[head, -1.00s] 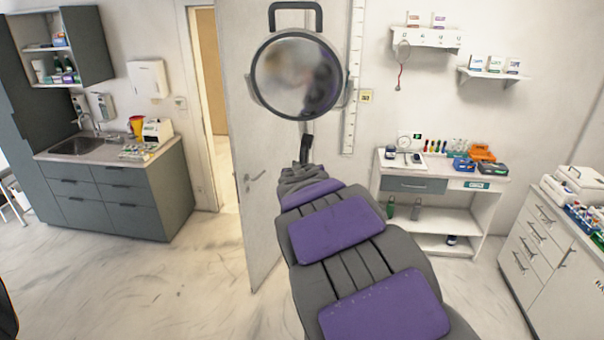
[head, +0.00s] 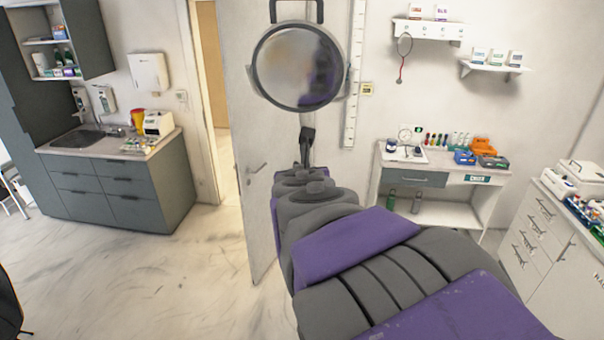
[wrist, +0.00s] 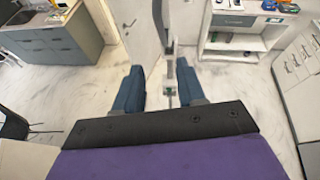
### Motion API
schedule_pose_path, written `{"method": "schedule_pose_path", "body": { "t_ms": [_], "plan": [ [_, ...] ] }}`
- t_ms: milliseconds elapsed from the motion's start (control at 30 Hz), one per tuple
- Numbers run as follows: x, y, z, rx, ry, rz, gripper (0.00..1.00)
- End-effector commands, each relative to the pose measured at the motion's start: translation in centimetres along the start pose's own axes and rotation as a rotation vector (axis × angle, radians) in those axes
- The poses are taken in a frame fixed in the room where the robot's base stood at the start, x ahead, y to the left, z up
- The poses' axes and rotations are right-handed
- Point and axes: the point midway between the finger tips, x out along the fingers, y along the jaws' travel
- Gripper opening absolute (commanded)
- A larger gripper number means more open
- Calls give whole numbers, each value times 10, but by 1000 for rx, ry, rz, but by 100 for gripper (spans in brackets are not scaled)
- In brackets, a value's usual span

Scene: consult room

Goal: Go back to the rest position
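My purple and grey arm (head: 400,255) reaches from the lower right of the head view toward the middle, where grey joints show at its far end. My gripper (wrist: 159,66) shows in the wrist view as two blue fingers, apart, with nothing held between them. The fingers are not clearly seen in the head view. A round, mirror-like disc (head: 297,66) with a handle on top stands beyond the arm's far end. Its grey stand (wrist: 168,45) shows in the wrist view beyond the gap between the fingers.
A grey sink cabinet (head: 120,195) stands at left, near an open door (head: 250,130). A white side table (head: 455,215) with several small items stands at back right. A white drawer cabinet (head: 540,235) is at far right. Pale floor (head: 150,290) at left is clear.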

Motion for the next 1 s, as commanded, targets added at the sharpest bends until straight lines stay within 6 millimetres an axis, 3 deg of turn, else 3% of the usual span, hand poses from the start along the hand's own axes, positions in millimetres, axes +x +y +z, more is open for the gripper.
{"method": "schedule_pose_path", "body": {
  "t_ms": [433, 567, 667, 767, 900, 1000],
  "plan": [
    [-6, 0, -1, 2, 2, -2, 40],
    [-3, -16, -17, 88, 16, -44, 40],
    [-1, -50, -50, 277, 44, -132, 40],
    [-5, -96, -100, 552, 73, -267, 40],
    [-20, -150, -181, 958, 105, -479, 40],
    [-38, -176, -244, 1230, 118, -641, 40]
  ]
}}
